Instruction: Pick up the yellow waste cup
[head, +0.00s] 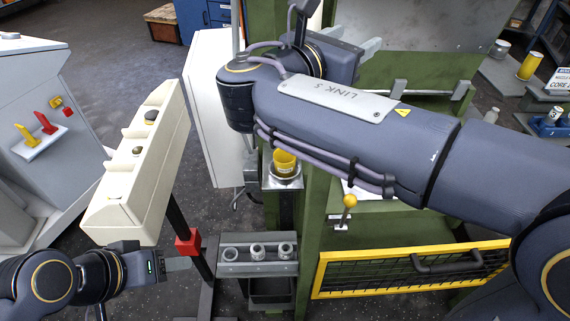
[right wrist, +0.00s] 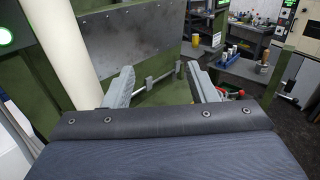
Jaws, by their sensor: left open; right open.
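A yellow cup (head: 285,162) sits on a small grey round holder at the front of the green machine, just below my right forearm in the head view. Its upper edge is close to my arm's cables. Another yellow cylinder (head: 530,66) stands on the grey bench at the right; a yellow cylinder also shows in the right wrist view (right wrist: 195,41). My right gripper (head: 350,40) is open and empty, above and beyond the cup; its spread fingers show in the right wrist view (right wrist: 162,84). My left gripper (head: 178,263) is open and empty, low at the left, well away from the cup.
A cream control box (head: 140,165) on a dark post with a red collar stands near my left gripper. A grey block with several round sockets (head: 258,254) lies below the cup. A yellow-framed mesh guard (head: 410,270) and a yellow-knobbed lever (head: 349,201) are at the right.

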